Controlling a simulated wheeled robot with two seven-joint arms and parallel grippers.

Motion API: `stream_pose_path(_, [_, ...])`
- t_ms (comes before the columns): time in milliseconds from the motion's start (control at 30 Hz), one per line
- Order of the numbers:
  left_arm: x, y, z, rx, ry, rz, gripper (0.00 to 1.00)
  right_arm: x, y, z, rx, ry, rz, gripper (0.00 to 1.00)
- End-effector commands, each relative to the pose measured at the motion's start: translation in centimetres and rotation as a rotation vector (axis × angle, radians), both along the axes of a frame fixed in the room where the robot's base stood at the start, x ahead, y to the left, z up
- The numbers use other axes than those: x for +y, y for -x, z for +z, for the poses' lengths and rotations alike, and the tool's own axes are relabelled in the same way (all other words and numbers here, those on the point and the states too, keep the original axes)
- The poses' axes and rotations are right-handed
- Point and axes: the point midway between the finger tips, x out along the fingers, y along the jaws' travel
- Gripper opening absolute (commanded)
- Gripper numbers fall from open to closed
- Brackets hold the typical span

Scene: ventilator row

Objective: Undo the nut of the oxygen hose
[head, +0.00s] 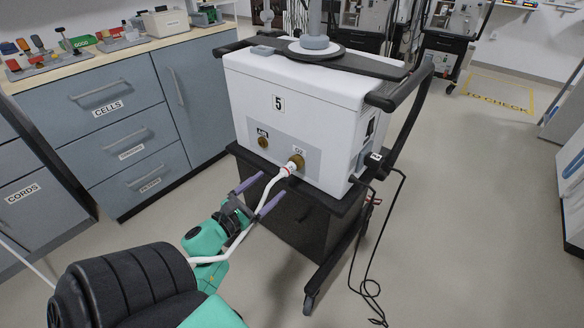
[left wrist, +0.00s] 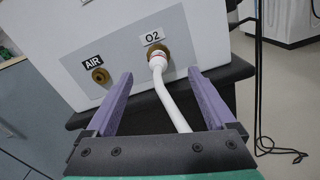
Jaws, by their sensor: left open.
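The white ventilator marked 5 (head: 320,103) stands on a black cart. On its grey panel, the brass O2 fitting (head: 297,162) has the white oxygen hose (head: 267,190) attached; its nut end also shows in the left wrist view (left wrist: 157,60). The hose hangs down and passes between my left gripper's fingers, as seen from the wrist. My left gripper (head: 259,190) is open, its two purple fingers pointing at the panel, short of the O2 fitting and not touching it. The brass AIR port (head: 263,142) is bare. My right gripper is not in view.
A blue-grey drawer cabinet (head: 125,120) with labelled drawers stands at the left, with trays and tools on top. A black cable (head: 378,255) hangs from the cart's right side to the floor. The floor at the right is mostly clear.

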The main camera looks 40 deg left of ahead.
Motion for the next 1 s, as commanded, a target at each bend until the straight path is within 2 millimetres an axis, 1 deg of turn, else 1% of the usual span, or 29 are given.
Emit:
stream_pose_path(33, [0.0, -1.4, 0.3, -0.004, -0.002, -0.002, 0.89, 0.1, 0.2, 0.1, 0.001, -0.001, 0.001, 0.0])
stream_pose_path(200, [0.2, -6.1, 0.2, -0.003, 0.001, -0.001, 0.89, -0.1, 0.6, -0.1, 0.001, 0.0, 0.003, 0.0])
stream_pose_path(300, [0.3, -8.4, 0.2, -0.001, 0.003, 0.001, 0.89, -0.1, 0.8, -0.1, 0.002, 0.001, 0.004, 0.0])
stream_pose_path(400, [0.3, -10.0, 0.0, -0.001, 0.004, 0.002, 0.89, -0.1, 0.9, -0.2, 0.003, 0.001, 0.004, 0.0])
stream_pose_path(533, [0.3, -10.8, 0.0, 0.002, 0.005, 0.001, 0.89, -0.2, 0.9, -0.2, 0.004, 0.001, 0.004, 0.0])
stream_pose_path(733, [0.3, -10.9, -0.1, 0.001, 0.006, 0.001, 0.89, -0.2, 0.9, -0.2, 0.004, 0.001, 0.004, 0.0])
stream_pose_path(767, [0.3, -10.8, -0.1, 0.001, 0.006, 0.001, 0.81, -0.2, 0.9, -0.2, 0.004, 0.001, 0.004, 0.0])
stream_pose_path(800, [0.3, -10.8, -0.1, 0.001, 0.006, 0.001, 0.66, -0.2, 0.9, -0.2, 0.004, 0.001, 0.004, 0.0])
stream_pose_path(867, [0.3, -10.8, -0.1, 0.001, 0.006, 0.001, 0.43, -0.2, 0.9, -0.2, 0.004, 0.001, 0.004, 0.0])
stream_pose_path(900, [0.3, -10.8, -0.1, 0.001, 0.006, 0.001, 0.28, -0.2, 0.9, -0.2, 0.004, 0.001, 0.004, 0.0])
stream_pose_path(967, [0.3, -10.8, -0.1, 0.001, 0.006, 0.001, 0.05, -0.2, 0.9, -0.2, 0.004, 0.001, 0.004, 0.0])
stream_pose_path(1000, [0.3, -10.8, -0.1, 0.001, 0.006, 0.001, 0.02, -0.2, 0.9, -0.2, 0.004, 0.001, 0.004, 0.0])
